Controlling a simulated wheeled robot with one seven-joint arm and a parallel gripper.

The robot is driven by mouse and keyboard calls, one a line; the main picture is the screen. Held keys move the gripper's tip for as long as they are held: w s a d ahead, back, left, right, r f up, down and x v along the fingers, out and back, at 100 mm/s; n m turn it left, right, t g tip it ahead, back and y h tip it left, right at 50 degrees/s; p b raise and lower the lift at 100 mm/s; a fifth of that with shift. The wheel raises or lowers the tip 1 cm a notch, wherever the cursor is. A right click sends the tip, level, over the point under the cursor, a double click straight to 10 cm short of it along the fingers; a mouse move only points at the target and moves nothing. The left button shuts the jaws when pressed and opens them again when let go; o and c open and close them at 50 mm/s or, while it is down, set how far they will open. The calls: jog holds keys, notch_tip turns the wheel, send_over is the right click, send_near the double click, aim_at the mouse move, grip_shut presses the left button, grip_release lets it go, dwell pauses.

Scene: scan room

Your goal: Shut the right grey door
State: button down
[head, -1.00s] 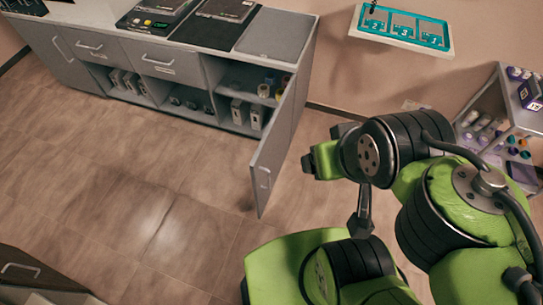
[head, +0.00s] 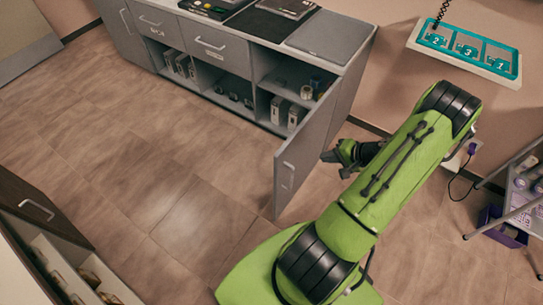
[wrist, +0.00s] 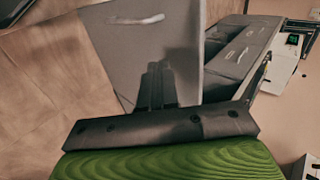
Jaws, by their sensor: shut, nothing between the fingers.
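The right grey door (head: 303,150) stands wide open, swung out from the right end of the grey cabinet into the room. In the wrist view the grey door panel (wrist: 125,50) fills the upper middle, with a pale handle near the top. My gripper (head: 330,155) is on the right side of the door, close to its panel. In the wrist view my gripper's dark fingers (wrist: 158,82) are together and empty, pointing at the panel. I cannot tell whether they touch it. The door's lower edge is clear of my arm in the head view.
The cabinet (head: 345,65) has drawers and open shelves with small boxes. A wall shelf (head: 470,50) with a numbered teal tray hangs at the right. A metal rack (head: 510,190) stands at the far right. A dark drawer unit (head: 40,205) is at lower left. The floor between is free.

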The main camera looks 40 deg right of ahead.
jog(key=f, duration=0.2)
jog(key=b, duration=0.3)
send_near(289, 154)
jog(key=shift+x, duration=2.85)
jog(key=shift+a, duration=0.2)
